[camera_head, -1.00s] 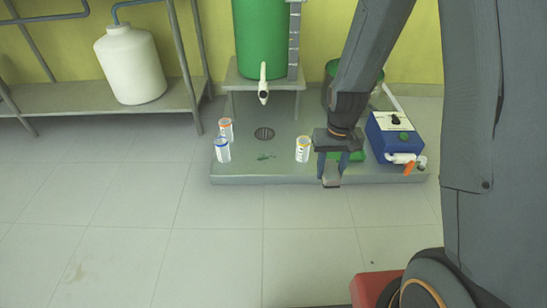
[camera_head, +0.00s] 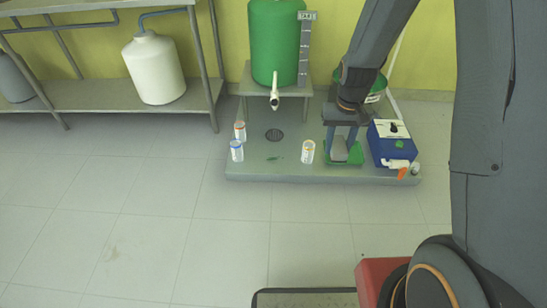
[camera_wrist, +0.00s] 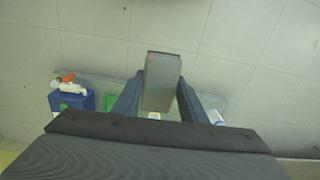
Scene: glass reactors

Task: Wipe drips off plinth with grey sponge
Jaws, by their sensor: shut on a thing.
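My gripper (camera_head: 343,146) is shut on the grey sponge (camera_head: 340,150), which hangs between its fingers. The sponge also shows as a grey block in the wrist view (camera_wrist: 162,82). In the head view the sponge appears in front of a green tray (camera_head: 357,159) on the right part of the plinth; I cannot tell whether they touch. The grey plinth (camera_head: 275,175) is a low slab on the floor. Dark green drips (camera_head: 275,158) lie on its top, left of the sponge and in front of a round drain (camera_head: 274,135).
A white can with orange marks (camera_head: 307,151) stands between drips and sponge. An orange-topped can (camera_head: 240,131) and a blue-marked can (camera_head: 236,151) stand on the left. A blue box (camera_head: 391,145) is right of the sponge. A white spout (camera_head: 274,97) hangs from a green tank (camera_head: 274,45).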

